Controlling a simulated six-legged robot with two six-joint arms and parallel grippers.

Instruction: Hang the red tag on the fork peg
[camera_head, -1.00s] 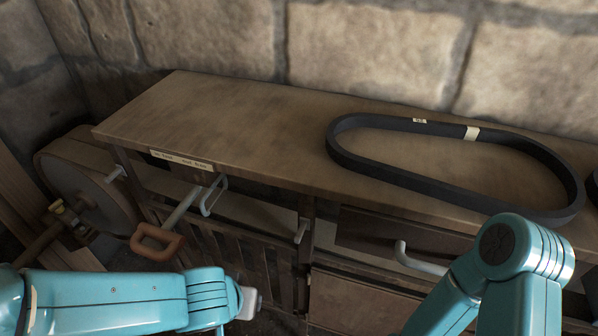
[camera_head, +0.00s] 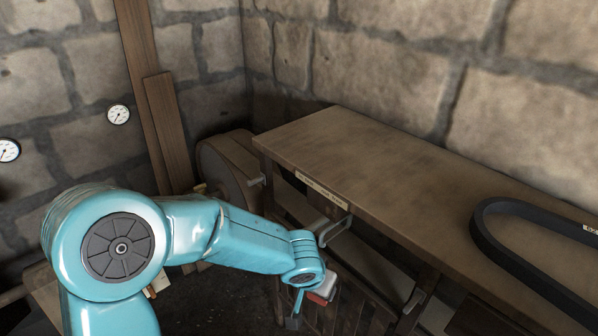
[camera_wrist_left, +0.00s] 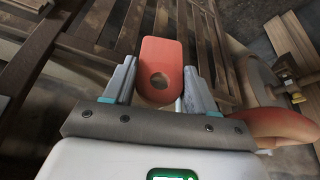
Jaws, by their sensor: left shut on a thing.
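The red tag (camera_wrist_left: 158,52) is a flat rounded piece with a hole, held between the fingers of my left gripper (camera_wrist_left: 157,92) in the left wrist view. In the head view my left gripper (camera_head: 310,299) is low in front of the bench, with a bit of the red tag (camera_head: 318,299) showing. A pale U-shaped fork peg (camera_head: 336,230) sticks out from the bench front below the label strip, above and to the right of the gripper. The tag is apart from it. My right gripper is out of view.
The wooden bench (camera_head: 372,160) has single pale pegs (camera_head: 414,300) and (camera_head: 257,181) on its front. A black belt (camera_head: 520,262) lies on top. A large round drum (camera_head: 222,165) stands beyond the bench's left end. A red-orange curved part (camera_wrist_left: 275,124) is right of the gripper.

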